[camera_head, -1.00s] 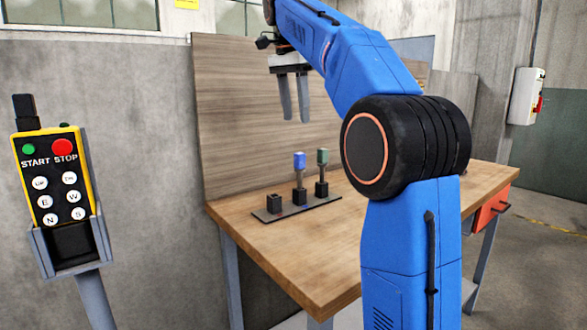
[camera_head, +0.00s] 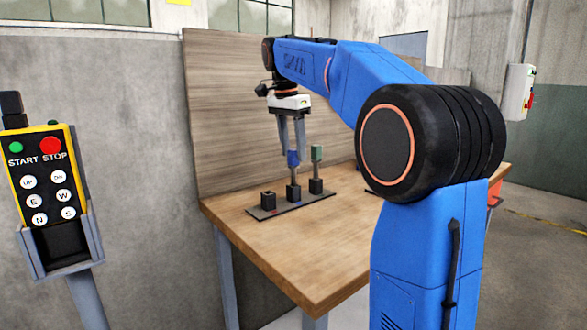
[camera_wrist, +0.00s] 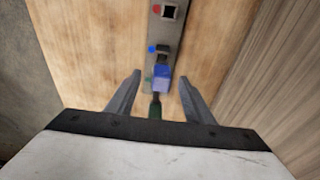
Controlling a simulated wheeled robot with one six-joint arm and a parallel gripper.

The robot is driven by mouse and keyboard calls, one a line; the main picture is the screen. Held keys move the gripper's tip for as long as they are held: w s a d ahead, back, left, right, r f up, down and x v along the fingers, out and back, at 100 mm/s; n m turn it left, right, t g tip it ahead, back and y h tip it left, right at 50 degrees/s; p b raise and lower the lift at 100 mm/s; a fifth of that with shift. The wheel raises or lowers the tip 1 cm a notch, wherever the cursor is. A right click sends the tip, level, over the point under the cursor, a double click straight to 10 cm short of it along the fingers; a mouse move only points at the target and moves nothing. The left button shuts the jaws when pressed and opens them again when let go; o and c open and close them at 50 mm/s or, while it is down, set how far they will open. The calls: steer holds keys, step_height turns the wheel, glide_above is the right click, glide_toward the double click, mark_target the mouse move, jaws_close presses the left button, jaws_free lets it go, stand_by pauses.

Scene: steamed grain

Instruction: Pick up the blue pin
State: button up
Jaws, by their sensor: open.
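The blue pin (camera_head: 293,158) stands upright in the middle black socket of a dark plate (camera_head: 262,214) on the wooden table. My gripper (camera_head: 292,150) points down at the pin's blue top, with its fingers apart. In the wrist view the blue pin (camera_wrist: 162,78) shows between and just beyond the open fingers of my gripper (camera_wrist: 160,80). I cannot tell whether a finger touches it. A green pin (camera_head: 316,153) stands upright in the socket to the right. The left socket (camera_head: 268,199) is empty.
A wooden panel (camera_head: 235,100) rises behind the table (camera_head: 310,260). The table's front is clear. A yellow-edged control pendant (camera_head: 45,180) with START and STOP buttons stands at the left. A white wall box (camera_head: 519,90) hangs at the far right.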

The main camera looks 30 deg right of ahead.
mark_target(295, 164)
steer(key=shift+w+d+f, duration=0.1)
steer(key=shift+d+f, duration=0.1)
steer(key=shift+f, duration=1.1)
steer(key=shift+w+d+f, duration=0.1)
steer(key=shift+d+f, duration=0.05)
steer(key=shift+f, duration=1.15)
jaws_close()
